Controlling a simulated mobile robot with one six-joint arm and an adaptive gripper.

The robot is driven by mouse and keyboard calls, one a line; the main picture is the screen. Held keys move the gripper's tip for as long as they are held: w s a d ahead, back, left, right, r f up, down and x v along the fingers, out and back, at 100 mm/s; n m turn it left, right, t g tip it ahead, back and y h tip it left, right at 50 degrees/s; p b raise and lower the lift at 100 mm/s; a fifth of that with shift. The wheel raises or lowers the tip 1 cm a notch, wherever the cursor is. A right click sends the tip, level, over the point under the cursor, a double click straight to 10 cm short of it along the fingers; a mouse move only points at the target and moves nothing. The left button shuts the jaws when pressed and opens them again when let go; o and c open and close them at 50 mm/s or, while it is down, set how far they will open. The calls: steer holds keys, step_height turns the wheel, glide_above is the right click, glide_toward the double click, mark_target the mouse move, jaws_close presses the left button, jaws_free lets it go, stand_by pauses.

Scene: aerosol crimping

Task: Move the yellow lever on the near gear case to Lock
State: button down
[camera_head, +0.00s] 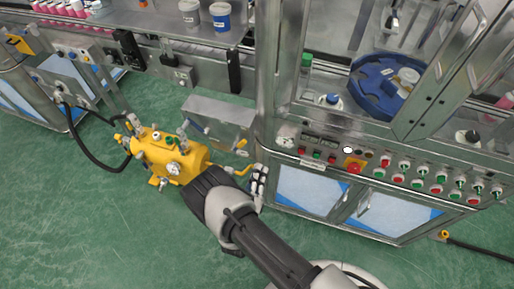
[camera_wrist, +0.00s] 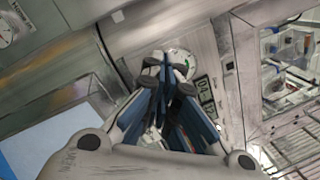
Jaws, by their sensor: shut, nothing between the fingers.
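A yellow gear case (camera_head: 185,157) with gauges and fittings stands low at the left of the machine in the head view. A small yellow lever-like part (camera_head: 240,171) shows between it and my gripper, and another small yellow piece (camera_head: 241,146) sits just above, at the grey box's lower edge. I cannot tell which is the lever or read any Lock mark. My gripper (camera_head: 258,183) is beside the machine's lower corner, right of the yellow parts. In the wrist view my gripper (camera_wrist: 168,72) is shut and empty, in front of a round dial (camera_wrist: 183,62). No yellow lever shows there.
A grey metal box (camera_head: 218,112) sits behind the gear case. The machine's button panel (camera_head: 390,175) and lower cabinet doors (camera_head: 350,205) are to the right. A black hose (camera_head: 92,155) curves at left. The green floor (camera_head: 100,220) is clear in front.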

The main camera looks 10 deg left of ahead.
mark_target(239, 144)
step_height(239, 144, down, 5)
steer(key=s+a+n+y, duration=0.1)
steer(key=s+n+y, duration=0.2)
steer(key=y, duration=0.1)
steer(key=w+a+r+b, duration=0.2)
steer(key=w+a+r, duration=0.1)
steer(key=w, duration=0.7)
steer(key=shift+w+a+g, duration=0.15)
steer(key=shift+a+g, duration=0.15)
steer(key=shift+a, duration=0.6)
steer(key=shift+a+r+n, duration=0.1)
steer(key=shift+r+n, duration=0.05)
steer(key=shift+n, duration=0.15)
